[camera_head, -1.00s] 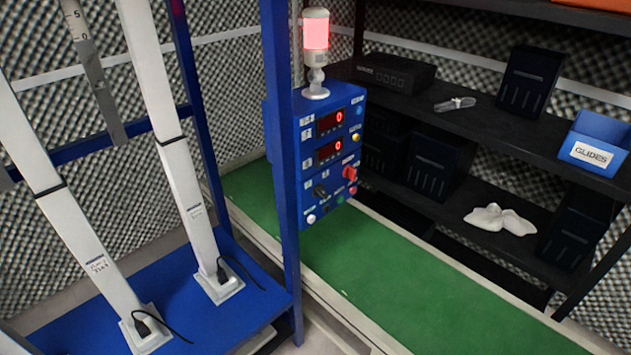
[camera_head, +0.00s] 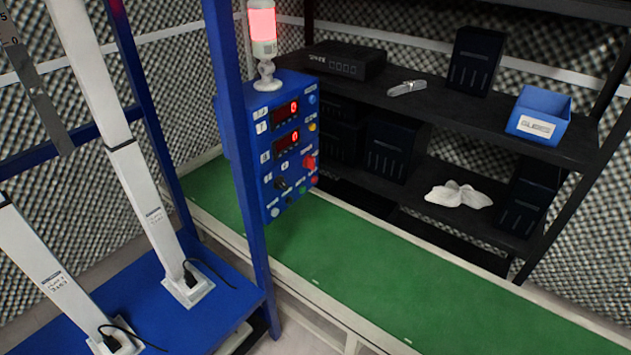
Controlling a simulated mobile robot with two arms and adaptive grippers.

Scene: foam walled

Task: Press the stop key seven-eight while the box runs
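A blue control box (camera_head: 283,140) is fixed to a blue post left of the middle. Its front carries two red displays (camera_head: 286,125), each showing 0, and several coloured buttons and knobs. A red knob or button (camera_head: 309,162) sits at its right edge. The key labels are too small to read, so I cannot tell which is the stop key. A lamp (camera_head: 263,25) on top of the box glows red. Neither of my grippers is in view.
A green walkway or belt (camera_head: 400,270) runs below the box. Black shelves (camera_head: 440,115) hold dark boxes, a blue bin (camera_head: 540,114) and a white cloth (camera_head: 459,195). A blue frame with two white columns (camera_head: 138,185) and cables stands at left.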

